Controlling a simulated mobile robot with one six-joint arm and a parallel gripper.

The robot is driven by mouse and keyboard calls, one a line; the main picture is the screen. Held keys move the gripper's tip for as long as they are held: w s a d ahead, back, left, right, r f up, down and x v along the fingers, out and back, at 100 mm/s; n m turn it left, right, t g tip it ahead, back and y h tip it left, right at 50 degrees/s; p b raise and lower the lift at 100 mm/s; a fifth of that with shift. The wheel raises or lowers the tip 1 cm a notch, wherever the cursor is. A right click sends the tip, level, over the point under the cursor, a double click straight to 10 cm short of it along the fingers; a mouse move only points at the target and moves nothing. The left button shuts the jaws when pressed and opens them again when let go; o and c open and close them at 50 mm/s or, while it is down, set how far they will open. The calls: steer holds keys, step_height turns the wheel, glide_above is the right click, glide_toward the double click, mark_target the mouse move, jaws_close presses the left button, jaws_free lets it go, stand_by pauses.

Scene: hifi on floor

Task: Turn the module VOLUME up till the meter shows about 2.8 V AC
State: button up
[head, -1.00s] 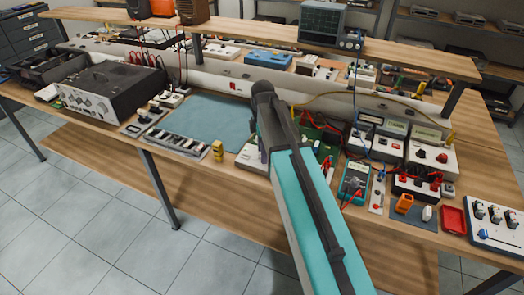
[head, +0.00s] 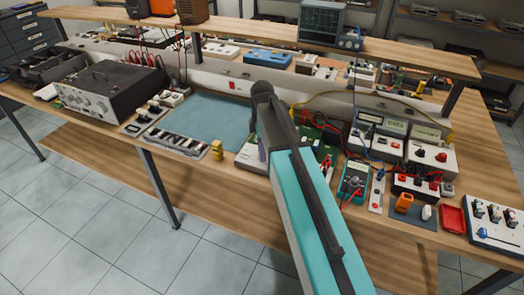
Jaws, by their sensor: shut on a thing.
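My arm rises across the middle of the head view and bends down over the bench. My gripper (head: 262,153) is at its far end, low over a pale module (head: 247,156) at the bench's front. The fingertips are mostly hidden by my arm. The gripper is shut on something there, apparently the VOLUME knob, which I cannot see. A teal handheld multimeter (head: 354,184) with red leads lies right of my arm. Bench instruments with lit displays (head: 383,122) stand behind it. All readings are too small to make out.
A green circuit board (head: 318,136) lies right of my arm, with loose wires around it. A blue mat (head: 208,118) lies bare to the left. A yellow object (head: 217,150) stands near the front edge. A red tray (head: 453,218) is at the right.

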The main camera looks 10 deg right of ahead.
steer(key=shift+m, duration=0.3)
steer(key=m+p, duration=0.1)
steer(key=m, duration=0.2)
steer(key=shift+m, duration=0.3)
steer(key=m, duration=0.5)
steer(key=shift+p, duration=0.4)
steer(key=m, duration=1)
steer(key=shift+p, duration=0.4)
steer(key=o, duration=1)
steer(key=shift+o, duration=0.2)
steer(key=shift+r, duration=0.1)
